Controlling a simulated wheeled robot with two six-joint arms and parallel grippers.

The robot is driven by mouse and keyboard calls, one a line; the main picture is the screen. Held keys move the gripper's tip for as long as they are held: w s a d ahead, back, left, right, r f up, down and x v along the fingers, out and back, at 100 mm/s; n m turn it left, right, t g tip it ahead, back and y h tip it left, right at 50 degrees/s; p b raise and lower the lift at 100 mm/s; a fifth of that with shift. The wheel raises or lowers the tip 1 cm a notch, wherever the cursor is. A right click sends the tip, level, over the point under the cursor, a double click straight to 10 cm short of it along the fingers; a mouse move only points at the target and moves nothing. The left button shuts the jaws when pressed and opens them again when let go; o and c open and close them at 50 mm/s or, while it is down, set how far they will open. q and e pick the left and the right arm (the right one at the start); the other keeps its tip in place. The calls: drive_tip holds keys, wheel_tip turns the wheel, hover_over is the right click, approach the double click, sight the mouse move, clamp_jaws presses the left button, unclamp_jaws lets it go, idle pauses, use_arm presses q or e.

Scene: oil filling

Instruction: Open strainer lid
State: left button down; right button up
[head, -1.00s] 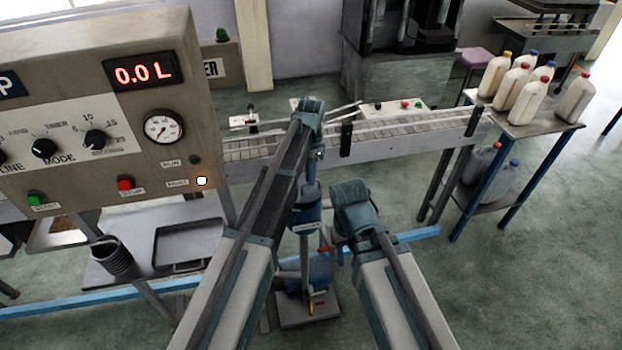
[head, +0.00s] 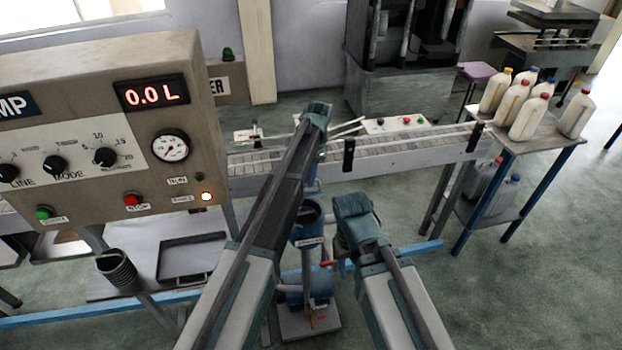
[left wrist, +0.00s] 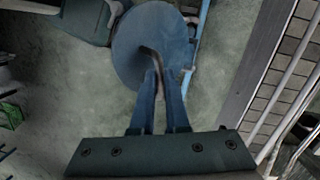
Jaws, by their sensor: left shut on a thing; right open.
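The strainer lid (left wrist: 138,50) is a round blue disc seen in the left wrist view. My left gripper (left wrist: 160,82) is shut on its raised handle, with the two blue fingers on either side. In the head view my left arm hides the gripper and lid. The blue strainer body (head: 307,232) stands below my left arm in the head view, and its top shows a dark round opening. My right gripper (head: 340,248) is just right of the strainer, open, its fingers mostly hidden by my own wrist.
A control panel (head: 110,120) reading 0.0 L fills the left. A conveyor (head: 400,148) runs behind my arms. A table (head: 540,136) with several white bottles (head: 530,117) stands at the right. A blue floor rail (head: 425,246) lies behind the strainer.

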use_arm(q)
drive_tip(key=shift+w+a, duration=0.15)
drive_tip(key=shift+a, duration=0.15)
drive_tip(key=c, duration=1.3)
unclamp_jaws()
drive_tip(key=o, duration=0.4)
drive_tip(key=shift+w+a+f, duration=0.1)
drive_tip(key=shift+w+f, duration=0.05)
drive_tip(key=shift+f, duration=0.05)
drive_tip(key=shift+d+r, duration=0.15)
drive_tip(key=shift+d, duration=0.05)
drive_tip(key=r+p, duration=0.4)
drive_tip(key=w+r+p, duration=0.1)
drive_tip(key=r+p, duration=0.4)
drive_tip(key=d+r+p, duration=0.1)
drive_tip(key=r+p, duration=0.3)
drive_tip(key=shift+w+d+r+p, duration=0.1)
drive_tip(key=shift+w+r+p, duration=0.15)
drive_tip(key=shift+w+p, duration=0.15)
drive_tip(key=shift+f, duration=0.1)
